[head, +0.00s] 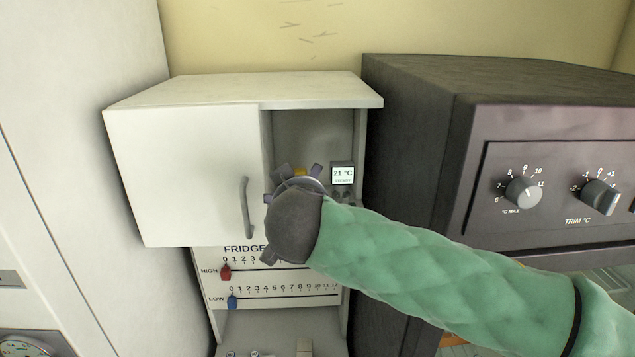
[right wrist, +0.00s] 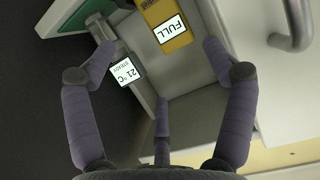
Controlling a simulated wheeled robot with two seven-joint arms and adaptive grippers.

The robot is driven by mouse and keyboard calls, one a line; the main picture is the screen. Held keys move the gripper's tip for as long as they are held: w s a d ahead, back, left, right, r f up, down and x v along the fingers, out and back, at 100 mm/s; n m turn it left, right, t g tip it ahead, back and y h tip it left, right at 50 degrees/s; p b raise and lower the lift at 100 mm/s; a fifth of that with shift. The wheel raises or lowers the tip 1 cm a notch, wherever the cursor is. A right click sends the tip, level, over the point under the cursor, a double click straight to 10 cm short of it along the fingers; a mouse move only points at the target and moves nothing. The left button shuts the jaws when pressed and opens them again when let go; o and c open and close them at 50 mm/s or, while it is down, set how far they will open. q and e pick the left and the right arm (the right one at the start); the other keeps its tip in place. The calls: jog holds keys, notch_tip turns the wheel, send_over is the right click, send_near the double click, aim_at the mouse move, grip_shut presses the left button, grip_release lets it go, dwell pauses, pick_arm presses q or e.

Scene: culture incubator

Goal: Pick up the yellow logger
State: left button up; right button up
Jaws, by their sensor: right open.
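The yellow logger (right wrist: 158,13) stands inside the open part of the white cabinet, at the top of the right wrist view. Its white label reads "FULL". My left gripper is not in view.
A grey display reading "21 °C" (head: 342,173) stands just right of the logger. The cabinet's white door (head: 180,175) with its handle is at left. A fridge panel with HIGH and LOW sliders (head: 285,285) is below. A dark incubator (head: 420,130) stands close on the right.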

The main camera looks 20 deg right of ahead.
jog(key=p+x, duration=0.1)
jog(key=x, duration=0.5)
jog(key=shift+w+d+r+p, duration=0.15)
jog(key=shift+w+p, duration=0.1)
jog(key=shift+p, duration=0.15)
jog(key=p+x, duration=0.1)
jog(key=x, duration=0.2)
jog(key=shift+w+p, duration=0.25)
jog(key=shift+p, duration=0.05)
jog(key=shift+w+d, duration=0.1)
jog(key=shift+w, duration=0.35)
jog(key=shift+s, duration=0.1)
jog(key=c, duration=1)
